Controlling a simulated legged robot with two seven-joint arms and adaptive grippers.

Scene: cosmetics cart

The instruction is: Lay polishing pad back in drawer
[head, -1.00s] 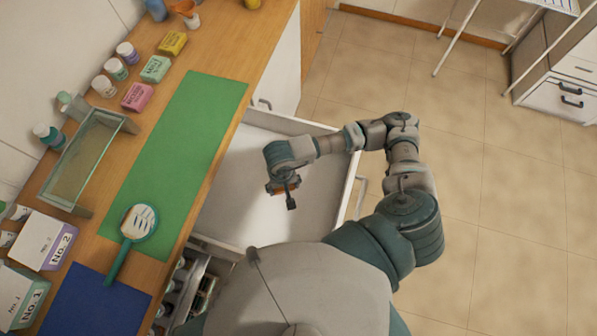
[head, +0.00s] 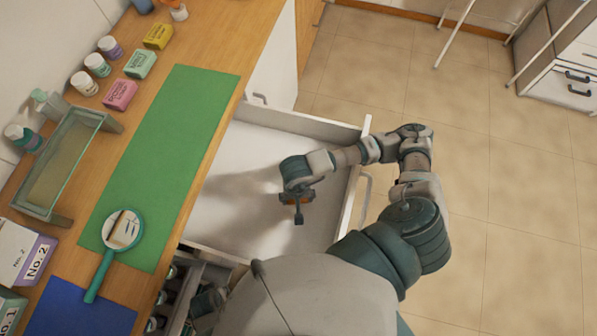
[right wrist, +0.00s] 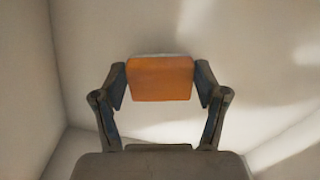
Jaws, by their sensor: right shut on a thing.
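The orange polishing pad (right wrist: 160,78) is held between both fingers of my right gripper (right wrist: 160,84) in the right wrist view. Pale drawer walls and floor surround the pad in the wrist view. I cannot tell whether the pad touches the drawer floor. The visible drawer floor looks empty. My left gripper is not in view.
The wooden counter (head: 225,50) with a green mat (head: 170,150) runs along the drawer's left side. A round magnifier-like tool (head: 122,230) lies on the mat's near end. Another compartment with bottles (head: 160,298) is open below. Tiled floor is clear at right.

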